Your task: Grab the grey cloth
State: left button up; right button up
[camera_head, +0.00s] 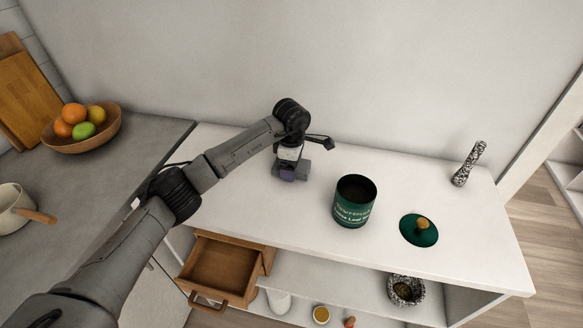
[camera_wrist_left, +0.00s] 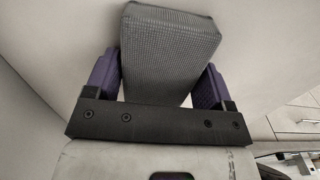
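The grey cloth (camera_wrist_left: 165,50) is a thick, block-shaped piece with a woven texture in the left wrist view. It lies between the two purple fingers of my left gripper (camera_wrist_left: 160,78), one finger on each side and very close to it. The fingers stand wide apart, and I cannot make out a firm pinch. In the head view my left gripper (camera_head: 289,175) points down at the back left of the white counter, and the cloth (camera_head: 303,168) shows as a small grey shape at the fingers, partly hidden. My right gripper is not in view.
A dark green canister (camera_head: 354,201) stands right of the gripper, with its round green lid (camera_head: 419,231) beside it. An open wooden drawer (camera_head: 222,264) sits below the counter edge. A fruit bowl (camera_head: 82,132) is at far left.

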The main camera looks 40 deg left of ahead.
pick_arm(q)
jog(key=c, duration=0.5)
jog(key=shift+r, duration=0.1)
